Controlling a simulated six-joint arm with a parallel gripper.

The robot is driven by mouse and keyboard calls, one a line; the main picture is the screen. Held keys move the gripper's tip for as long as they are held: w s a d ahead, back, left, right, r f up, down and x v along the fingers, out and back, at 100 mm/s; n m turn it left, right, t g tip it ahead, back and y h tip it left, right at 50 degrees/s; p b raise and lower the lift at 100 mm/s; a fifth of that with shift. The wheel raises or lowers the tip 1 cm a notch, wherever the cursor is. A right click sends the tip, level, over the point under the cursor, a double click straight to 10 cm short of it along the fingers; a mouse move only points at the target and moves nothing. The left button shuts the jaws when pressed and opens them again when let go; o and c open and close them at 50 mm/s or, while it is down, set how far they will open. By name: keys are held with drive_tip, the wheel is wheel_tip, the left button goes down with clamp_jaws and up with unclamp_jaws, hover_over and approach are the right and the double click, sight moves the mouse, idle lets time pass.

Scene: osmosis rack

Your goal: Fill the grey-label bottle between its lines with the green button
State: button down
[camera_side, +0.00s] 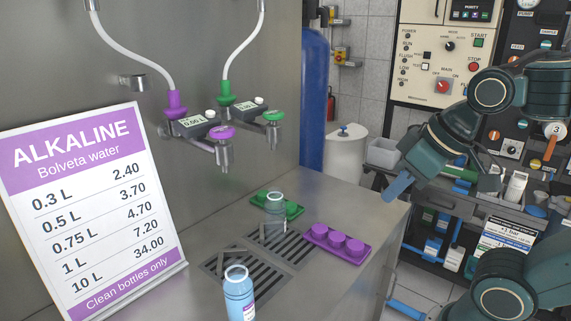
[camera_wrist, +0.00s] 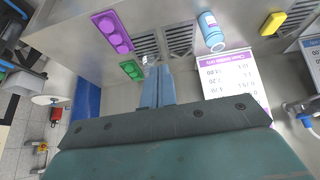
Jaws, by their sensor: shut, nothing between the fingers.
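A clear bottle (camera_side: 275,213) stands upright on the drain grate below the green tap's nozzle. It looks empty; its fill lines are too small to make out and I cannot read its label. The green button (camera_side: 273,116) sits on top of the green tap, right of the purple button (camera_side: 221,132). My gripper (camera_side: 396,189) is shut and empty, out past the counter's right edge, well away from the bottle and button. In the wrist view its blue fingers (camera_wrist: 158,80) are together.
A blue bottle with a purple label (camera_side: 239,290) stands at the front of the grate. A purple cap tray (camera_side: 340,246) and a green cap tray (camera_side: 294,209) lie beside the grate. A price sign (camera_side: 90,215) leans at left. A blue cylinder (camera_side: 313,95) stands behind.

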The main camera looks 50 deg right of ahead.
drive_tip(key=w+d+r+t, duration=0.1)
drive_tip(key=w+d+r, duration=0.3)
drive_tip(key=w+r, duration=0.5)
drive_tip(key=w+d+r+t, duration=0.2)
drive_tip(key=w+d+r, duration=0.2)
drive_tip(key=w+r, duration=0.5)
drive_tip(key=w, duration=0.8)
drive_tip(key=shift+d+r, duration=0.2)
drive_tip(key=shift+d, duration=0.15)
drive_tip(key=shift+w, duration=0.1)
hover_over(269, 112)
drive_tip(key=s, duration=0.3)
drive_tip(key=f, duration=0.7)
drive_tip(key=shift+w+f, duration=0.2)
drive_tip(key=shift+w, duration=0.05)
drive_tip(key=shift+s+f, duration=0.1)
drive_tip(key=shift+f, duration=1.8)
